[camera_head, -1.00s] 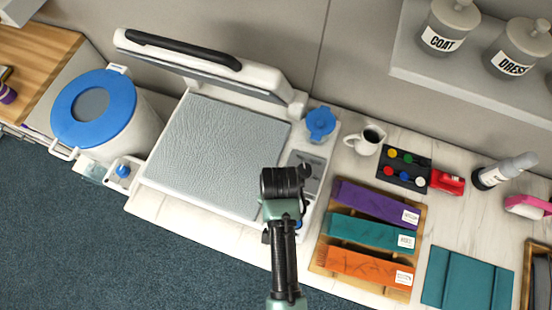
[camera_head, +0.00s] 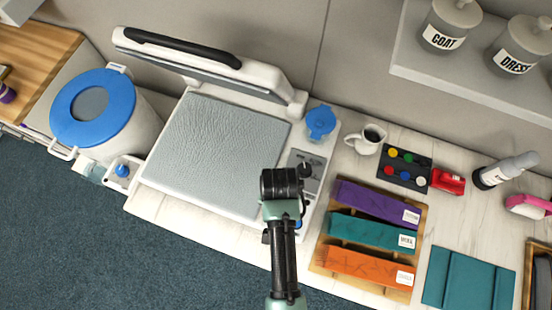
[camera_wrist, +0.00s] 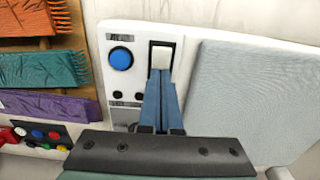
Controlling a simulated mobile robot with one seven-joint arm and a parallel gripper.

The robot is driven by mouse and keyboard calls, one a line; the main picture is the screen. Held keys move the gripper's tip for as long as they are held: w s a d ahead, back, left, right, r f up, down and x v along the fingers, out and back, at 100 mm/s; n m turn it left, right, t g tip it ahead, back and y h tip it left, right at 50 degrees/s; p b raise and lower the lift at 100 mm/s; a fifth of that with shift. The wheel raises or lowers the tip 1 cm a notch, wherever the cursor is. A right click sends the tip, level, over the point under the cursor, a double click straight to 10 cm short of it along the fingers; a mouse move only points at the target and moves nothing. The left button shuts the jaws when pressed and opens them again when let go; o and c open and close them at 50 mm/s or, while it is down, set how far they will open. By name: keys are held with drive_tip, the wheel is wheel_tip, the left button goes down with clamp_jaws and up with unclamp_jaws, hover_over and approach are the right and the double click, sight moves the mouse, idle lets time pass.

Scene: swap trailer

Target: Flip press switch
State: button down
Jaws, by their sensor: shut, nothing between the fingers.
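The press (camera_head: 295,97) stands open on the counter, its lid raised at the back with a black handle (camera_head: 185,48) and a grey textured plate (camera_head: 215,150) below. In the wrist view its white rocker switch (camera_wrist: 161,58) sits in a black frame on the white control panel, beside a round blue button (camera_wrist: 120,58). My gripper (camera_wrist: 162,78) is shut and empty, its blue fingers pointing at the switch with the tips at its lower edge. I cannot tell whether they touch. In the head view my arm hides the switch and the fingertips.
A wooden rack (camera_head: 325,255) of folded cloths stands right of the press. A blue-capped item (camera_head: 320,121), a white pitcher (camera_head: 365,141) and a dark tray of coloured pieces (camera_head: 403,168) stand behind. A blue-lidded tub (camera_head: 95,105) is at the left.

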wheel_tip(320, 180, up, 7)
drive_tip(key=p, duration=0.7)
drive_tip(key=shift+f, duration=0.1)
idle(0.5)
